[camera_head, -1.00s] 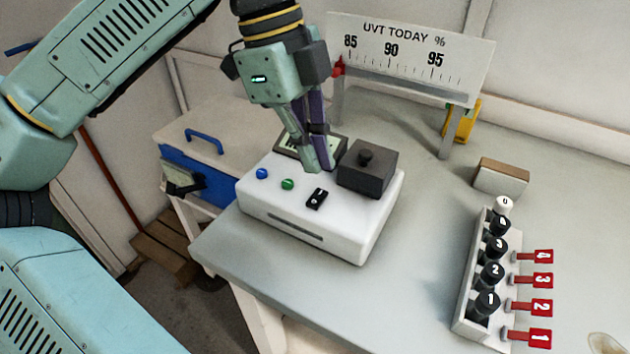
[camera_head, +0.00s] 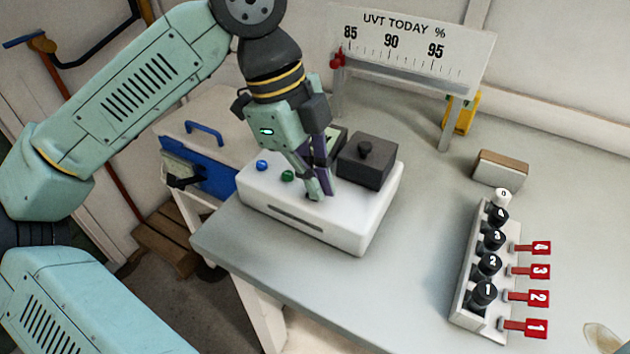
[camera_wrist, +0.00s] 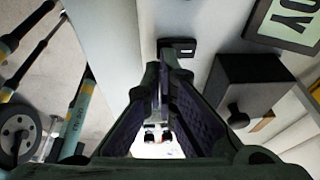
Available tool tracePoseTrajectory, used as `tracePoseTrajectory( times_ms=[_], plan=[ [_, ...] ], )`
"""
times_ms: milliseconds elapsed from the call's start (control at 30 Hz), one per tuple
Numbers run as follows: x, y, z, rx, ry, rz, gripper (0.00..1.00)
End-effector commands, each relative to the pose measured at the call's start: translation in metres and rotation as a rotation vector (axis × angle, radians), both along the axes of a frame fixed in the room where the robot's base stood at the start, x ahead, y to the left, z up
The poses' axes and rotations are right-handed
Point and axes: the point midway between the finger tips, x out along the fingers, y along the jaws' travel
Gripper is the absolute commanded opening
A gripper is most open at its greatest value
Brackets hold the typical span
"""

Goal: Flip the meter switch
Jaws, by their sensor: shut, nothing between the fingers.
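The meter is a white box (camera_head: 345,232) on the grey table, with a blue button (camera_head: 262,165), a green button (camera_head: 288,175) and a slot along its front. My gripper (camera_head: 320,196) is shut and empty, its fingertips low over the meter's top where the black switch sits. The fingers hide most of the switch in the head view. In the wrist view the black switch (camera_wrist: 179,46) shows just beyond the fingertips (camera_wrist: 165,68). I cannot tell whether they touch it, or which way it is set.
A dark box with a knob (camera_head: 367,162) rises on the meter's right, close to my gripper. A "UVT TODAY %" scale (camera_head: 410,50) stands behind. A rack of numbered black-capped bottles (camera_head: 487,265) with red tags stands right. The table between is clear.

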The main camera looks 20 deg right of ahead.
Motion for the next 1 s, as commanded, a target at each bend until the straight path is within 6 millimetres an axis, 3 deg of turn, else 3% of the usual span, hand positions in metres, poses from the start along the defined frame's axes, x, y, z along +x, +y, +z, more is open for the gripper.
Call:
tracePoseTrajectory(
  times_ms=[33,100,167,1000],
  plan=[
    [0.0,0.002,-0.012,-0.027,-0.023,0.005,0.0],
    [-0.001,0.003,-0.015,-0.068,-0.058,0.006,0.0],
    [-0.001,0.002,-0.006,-0.075,-0.06,0.002,0.0],
    [0.008,-0.01,0.0,-0.072,-0.056,0.001,0.0]
  ],
)
